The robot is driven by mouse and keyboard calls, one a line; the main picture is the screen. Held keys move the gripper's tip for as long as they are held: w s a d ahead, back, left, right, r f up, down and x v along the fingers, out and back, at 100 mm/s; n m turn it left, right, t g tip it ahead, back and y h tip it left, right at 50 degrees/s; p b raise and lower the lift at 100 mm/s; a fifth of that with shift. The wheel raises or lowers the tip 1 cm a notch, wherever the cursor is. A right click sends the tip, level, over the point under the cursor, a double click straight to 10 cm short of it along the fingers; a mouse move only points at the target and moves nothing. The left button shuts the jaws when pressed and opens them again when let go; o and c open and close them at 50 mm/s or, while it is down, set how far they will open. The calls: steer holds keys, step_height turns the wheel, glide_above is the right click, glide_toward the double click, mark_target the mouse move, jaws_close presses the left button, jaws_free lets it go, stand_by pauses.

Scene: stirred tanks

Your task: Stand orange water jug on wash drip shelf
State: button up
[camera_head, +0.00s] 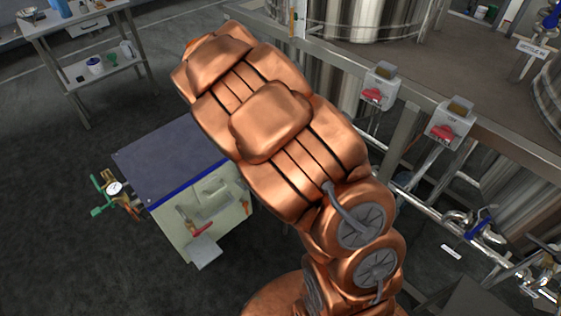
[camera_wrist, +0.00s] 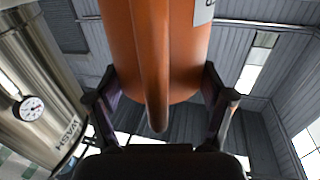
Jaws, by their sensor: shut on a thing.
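The orange water jug (camera_wrist: 187,45) fills the upper middle of the wrist view, with its vertical handle facing the camera and part of a pale label at its right edge. My gripper (camera_wrist: 158,82) has one dark finger on each side of the jug and is shut on it. The jug's top is cut off by the frame. In the head view my copper arm hides my gripper; a small orange patch shows past its far end, and I cannot tell if it is the jug. I cannot pick out the wash drip shelf for certain.
A grey cabinet with a blue-grey top (camera_head: 165,160) stands left of my arm, with a gauge and green valve (camera_head: 113,190) on its side. A two-level table (camera_head: 75,25) stands at the upper left. Steel tanks and railings (camera_head: 410,125) are on the right. Dark floor is clear at lower left.

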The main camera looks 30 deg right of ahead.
steer(key=s+d+f+y+b, duration=0.1)
steer(key=s+d+f+b, duration=0.4)
steer(key=d+f+b, duration=0.45)
steer(key=s+d+f+b, duration=0.55)
steer(key=f+b, duration=0.45)
steer(key=f, duration=0.4)
steer(key=s+d+f+n+y+b, duration=0.1)
steer(key=s+f+y+b, duration=0.1)
steer(key=s+f+b, duration=0.6)
steer(key=s+d+f+n+y+b, duration=0.1)
steer(key=s+f+n+b, duration=0.1)
steer(key=s+f+b, duration=0.55)
steer(key=w+d+f+b, duration=0.1)
steer(key=w+d+f, duration=0.2)
steer(key=w, duration=0.5)
steer(key=w+d+f+b, duration=0.2)
steer(key=w+d+f, duration=0.1)
steer(key=w, duration=0.5)
steer(key=shift+w+d+f, duration=0.3)
steer(key=shift+d+f, duration=0.1)
steer(key=shift+d, duration=0.2)
steer(key=shift+f, duration=0.1)
steer(key=o, duration=1.7)
